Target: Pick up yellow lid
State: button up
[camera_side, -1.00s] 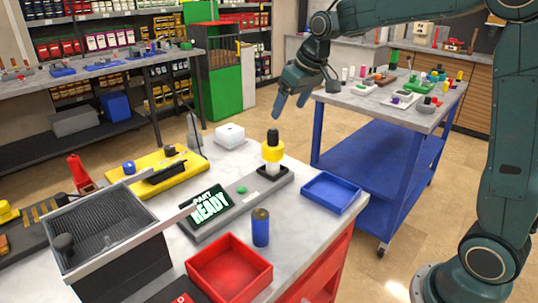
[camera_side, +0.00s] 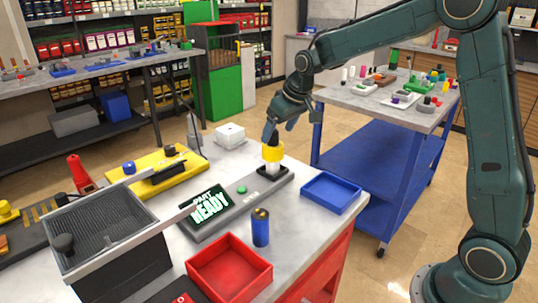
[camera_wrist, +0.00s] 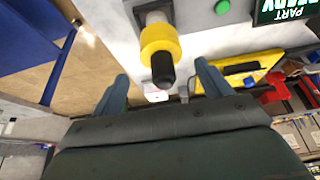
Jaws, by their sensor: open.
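The yellow lid (camera_side: 272,153) sits on top of a white part in a dark holder (camera_side: 262,178) on the white table. A black knob stands on top of the lid; in the side view my gripper partly hides it. My gripper (camera_side: 281,134) is just above and beside the lid, with its fingers pointing down toward it. In the wrist view the yellow lid (camera_wrist: 160,45) and its black knob (camera_wrist: 163,68) lie ahead, between the lines of my two spread fingers (camera_wrist: 160,82). The jaws are open and hold nothing.
A blue tray (camera_side: 331,192) is right of the holder, and a red tray (camera_side: 229,266) is at the front. A blue cylinder (camera_side: 260,227) stands between them. A display reading "PART READY" (camera_side: 207,206) and a green button (camera_side: 242,190) are left of the holder.

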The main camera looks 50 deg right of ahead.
aim_at(273, 140)
jog(key=shift+x, duration=2.6)
jog(key=shift+a, duration=0.15)
jog(key=shift+r, duration=0.1)
jog(key=c, duration=1.1)
notch_tip(273, 140, up, 20)
